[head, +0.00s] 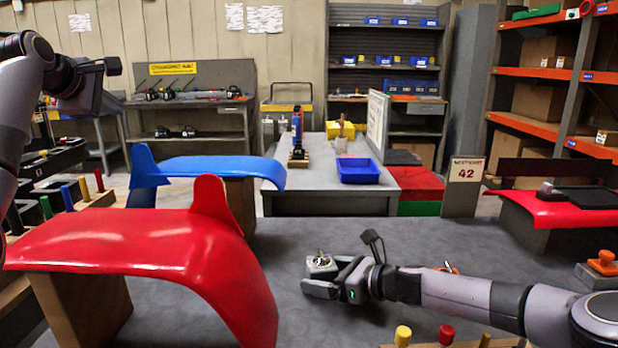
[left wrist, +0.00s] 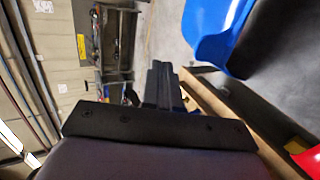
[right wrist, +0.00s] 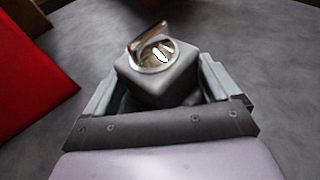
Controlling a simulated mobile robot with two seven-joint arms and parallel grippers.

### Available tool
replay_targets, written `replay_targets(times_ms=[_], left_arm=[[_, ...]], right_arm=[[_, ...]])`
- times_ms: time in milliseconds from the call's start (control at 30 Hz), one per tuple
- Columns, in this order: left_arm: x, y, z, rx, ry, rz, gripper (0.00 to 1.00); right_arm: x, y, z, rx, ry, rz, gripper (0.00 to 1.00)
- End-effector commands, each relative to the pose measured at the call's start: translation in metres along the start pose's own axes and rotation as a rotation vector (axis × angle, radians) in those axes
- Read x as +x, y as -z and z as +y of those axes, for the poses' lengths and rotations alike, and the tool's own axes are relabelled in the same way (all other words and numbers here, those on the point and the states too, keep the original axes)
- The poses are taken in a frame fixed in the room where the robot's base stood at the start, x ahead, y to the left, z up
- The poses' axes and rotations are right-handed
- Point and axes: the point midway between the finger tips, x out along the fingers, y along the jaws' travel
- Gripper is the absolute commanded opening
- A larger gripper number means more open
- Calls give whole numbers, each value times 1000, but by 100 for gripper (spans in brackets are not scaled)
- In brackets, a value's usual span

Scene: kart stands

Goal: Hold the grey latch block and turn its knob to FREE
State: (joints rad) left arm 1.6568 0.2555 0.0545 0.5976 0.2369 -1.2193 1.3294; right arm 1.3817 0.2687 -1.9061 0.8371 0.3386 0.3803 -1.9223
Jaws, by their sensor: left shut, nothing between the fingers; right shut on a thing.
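The grey latch block (head: 321,268) is held between the fingers of my right gripper (head: 326,280), low over or on the dark grey table; I cannot tell whether it touches. In the right wrist view the block (right wrist: 160,88) sits between both fingers, its top face toward the camera. Its shiny metal knob (right wrist: 150,42) is on a round plate with a white mark; the lever slants up to the right. The FREE marking is not legible. My left gripper (left wrist: 163,82) is shut and empty, raised at the far left, away from the block; its fingers show in the left wrist view.
A glossy red curved panel (head: 150,250) and a blue panel (head: 215,166) stand left on the grey table (head: 330,233). Coloured pegs (head: 446,334) stand at the front edge. An orange knobbed item (head: 603,263) is at the right.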

Motion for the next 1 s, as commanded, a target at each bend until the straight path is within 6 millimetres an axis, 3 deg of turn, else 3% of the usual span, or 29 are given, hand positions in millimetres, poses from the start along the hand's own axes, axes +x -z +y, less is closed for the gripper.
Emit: replay_targets(times_ms=[33, 200, 500, 800, 1000], left_arm=[[10, -26, -7, 69, 32, -20, 0], [34, -103, -33, 305, 129, -79, 0], [57, -235, -99, 746, 284, -199, 0], [53, -354, -182, 1211, 412, -329, 0], [42, -403, -226, 1444, 467, -392, 0]], right_arm=[[0, 0, 0, 0, 1, 0, 72], [0, 0, 0, 0, 1, 0, 72], [0, 0, 0, 0, 1, 1, 72], [0, 0, 0, 0, 1, 1, 72], [0, 0, 0, 0, 1, 1, 72]])
